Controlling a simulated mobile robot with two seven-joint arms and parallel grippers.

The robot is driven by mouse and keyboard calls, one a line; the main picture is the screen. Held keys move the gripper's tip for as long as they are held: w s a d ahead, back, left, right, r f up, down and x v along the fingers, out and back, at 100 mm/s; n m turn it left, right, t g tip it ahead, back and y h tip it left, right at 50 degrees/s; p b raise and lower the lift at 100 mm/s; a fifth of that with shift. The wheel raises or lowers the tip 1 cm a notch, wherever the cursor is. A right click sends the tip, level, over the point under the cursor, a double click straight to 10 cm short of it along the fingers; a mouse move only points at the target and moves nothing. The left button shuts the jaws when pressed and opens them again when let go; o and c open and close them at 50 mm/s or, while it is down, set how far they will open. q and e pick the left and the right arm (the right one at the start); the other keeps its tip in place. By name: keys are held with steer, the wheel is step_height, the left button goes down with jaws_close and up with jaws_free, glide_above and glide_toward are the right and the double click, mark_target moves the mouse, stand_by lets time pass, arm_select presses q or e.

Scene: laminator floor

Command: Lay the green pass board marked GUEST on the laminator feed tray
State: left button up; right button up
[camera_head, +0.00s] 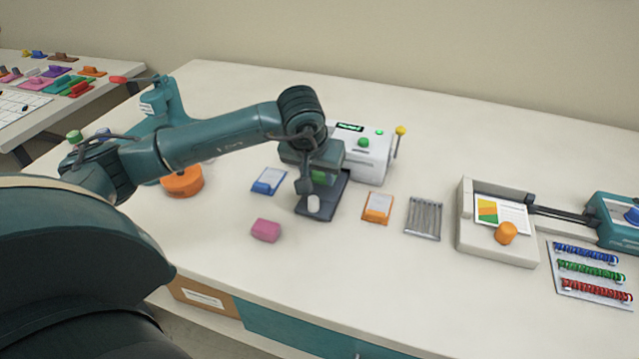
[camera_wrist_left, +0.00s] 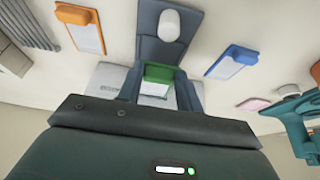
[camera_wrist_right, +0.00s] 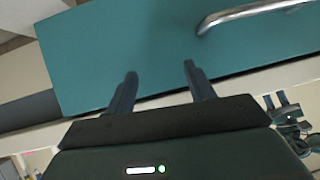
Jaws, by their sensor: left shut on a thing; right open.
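My left gripper (camera_head: 318,174) is shut on the green pass board (camera_head: 319,178), with its fingers on either side. In the left wrist view the board (camera_wrist_left: 160,72) shows a green raised part and a pale card face; no word on it is readable. The board is over the dark grey feed tray (camera_head: 335,192) of the white laminator (camera_head: 375,152); I cannot tell whether it touches the tray. A white rounded piece (camera_wrist_left: 168,25) sits at the tray's outer end. My right gripper (camera_wrist_right: 158,85) is open and empty, in front of a teal drawer front.
A blue board (camera_head: 269,181) lies left of the tray and an orange board (camera_head: 377,207) right of it. A pink block (camera_head: 266,230) is nearer the front. A rack of metal rods (camera_head: 423,218) and a white machine (camera_head: 490,235) stand further right. The front table strip is clear.

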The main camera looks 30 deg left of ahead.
mark_target(321, 195)
arm_select(q)
steer(key=shift+f, duration=1.95)
steer(key=o, duration=1.4)
steer(key=shift+o, duration=0.2)
steer(key=v, duration=1.2)
steer(key=shift+s, duration=0.1)
